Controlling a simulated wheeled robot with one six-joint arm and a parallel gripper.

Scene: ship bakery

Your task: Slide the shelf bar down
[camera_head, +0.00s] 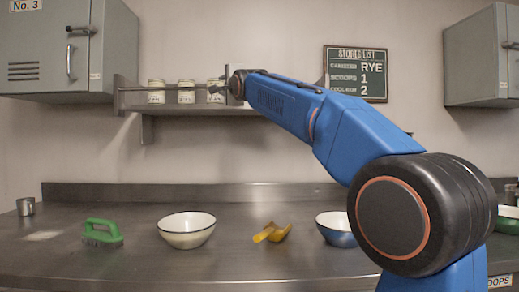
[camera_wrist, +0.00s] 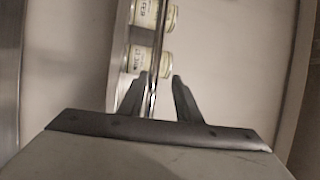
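The shelf bar (camera_head: 138,89) is a thin metal rail running level across the front of the wall shelf (camera_head: 185,109), in front of the jars. The right end of the bar is hidden behind my arm in the head view.
Several labelled jars (camera_head: 186,92) stand on the shelf. Grey cabinets hang at left (camera_head: 75,50) and right (camera_head: 483,55). On the counter (camera_head: 130,270) below are a green brush (camera_head: 103,232), a cream bowl (camera_head: 187,238), a yellow scoop (camera_head: 270,233) and a blue bowl (camera_head: 335,234).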

